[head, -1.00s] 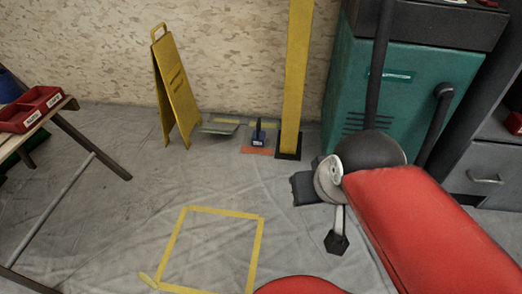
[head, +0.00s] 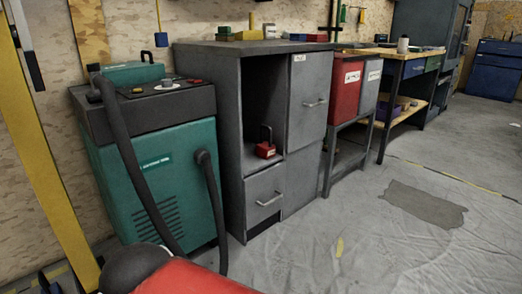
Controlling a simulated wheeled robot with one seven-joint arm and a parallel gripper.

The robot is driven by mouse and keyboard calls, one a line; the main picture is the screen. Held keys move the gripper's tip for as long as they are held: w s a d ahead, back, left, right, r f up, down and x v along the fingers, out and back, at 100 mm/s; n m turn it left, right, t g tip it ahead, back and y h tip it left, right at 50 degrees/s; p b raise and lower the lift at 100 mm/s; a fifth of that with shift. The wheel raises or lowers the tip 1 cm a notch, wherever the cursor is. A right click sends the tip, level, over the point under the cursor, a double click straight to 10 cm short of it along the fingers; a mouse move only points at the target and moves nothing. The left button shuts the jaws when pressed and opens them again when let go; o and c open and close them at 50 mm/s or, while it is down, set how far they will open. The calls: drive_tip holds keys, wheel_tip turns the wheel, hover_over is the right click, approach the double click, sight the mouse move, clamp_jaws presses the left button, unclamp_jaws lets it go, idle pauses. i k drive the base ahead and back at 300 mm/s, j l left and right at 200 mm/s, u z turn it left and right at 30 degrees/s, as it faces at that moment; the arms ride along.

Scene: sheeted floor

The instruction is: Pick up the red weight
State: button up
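A small red weight (head: 265,150) with a dark upright handle sits in the open compartment of the grey cabinet (head: 212,140), above its lower drawer. It is upright and apart from me. My red arm (head: 185,279) shows at the bottom left of the head view, with a dark rounded joint at its end. My gripper is out of the frame now.
A teal machine (head: 150,185) with black hoses stands left of the cabinet. A yellow post (head: 48,150) is at far left. Red and grey bins (head: 347,88) and a workbench (head: 400,58) stand to the right. The sheeted floor in front is mostly clear, with a dark patch (head: 425,204).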

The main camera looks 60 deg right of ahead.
sight(265, 149)
drive_tip(key=z, duration=1.95)
drive_tip(key=u, duration=0.65)
drive_tip(key=i+l+u, duration=0.2)
drive_tip(key=l+u, duration=0.15)
drive_tip(key=i+l+u, duration=0.1)
drive_tip(key=l+u, duration=0.3)
drive_tip(key=i+l+u, duration=0.1)
drive_tip(key=l+u, duration=0.25)
drive_tip(key=l, duration=0.6)
drive_tip(key=i+l+u, duration=0.1)
drive_tip(key=l, duration=0.55)
